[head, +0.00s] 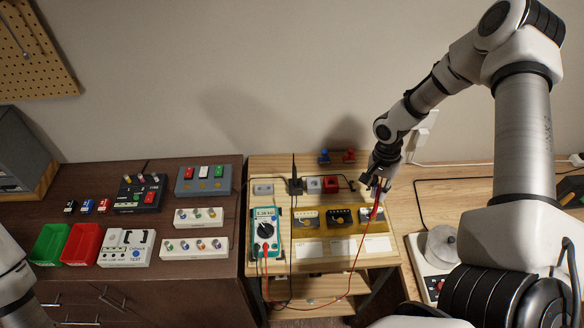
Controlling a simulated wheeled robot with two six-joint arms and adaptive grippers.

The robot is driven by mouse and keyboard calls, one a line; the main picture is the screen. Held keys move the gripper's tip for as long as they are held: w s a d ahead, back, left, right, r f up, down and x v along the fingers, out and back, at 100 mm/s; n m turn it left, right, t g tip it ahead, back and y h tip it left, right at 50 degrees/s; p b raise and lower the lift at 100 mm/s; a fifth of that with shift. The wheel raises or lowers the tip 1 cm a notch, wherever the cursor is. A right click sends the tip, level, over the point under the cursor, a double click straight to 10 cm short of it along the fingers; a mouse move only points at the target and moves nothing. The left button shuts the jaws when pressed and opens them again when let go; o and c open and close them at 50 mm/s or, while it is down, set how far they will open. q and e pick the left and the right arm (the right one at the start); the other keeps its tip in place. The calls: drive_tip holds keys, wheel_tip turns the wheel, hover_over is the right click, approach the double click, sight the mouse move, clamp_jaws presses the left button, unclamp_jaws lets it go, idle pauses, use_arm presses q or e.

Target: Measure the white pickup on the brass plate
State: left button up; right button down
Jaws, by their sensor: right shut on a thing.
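My right gripper (375,184) is shut on the red probe (376,211), which points down over the brass plate (367,224) at the right end of a row of plates. A black probe (294,171) stands upright in a dark holder (296,187). My left gripper is out of view.
A red lead (330,298) loops below the light wooden bench (385,262). Blank white cards (344,246) lie before the plates. On the dark cabinet at left are a green bin (49,242), a red bin (82,243) and several control boxes. A round-topped device (438,247) stands at right.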

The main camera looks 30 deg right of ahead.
idle(0.8)
drive_tip(key=shift+r, duration=3)
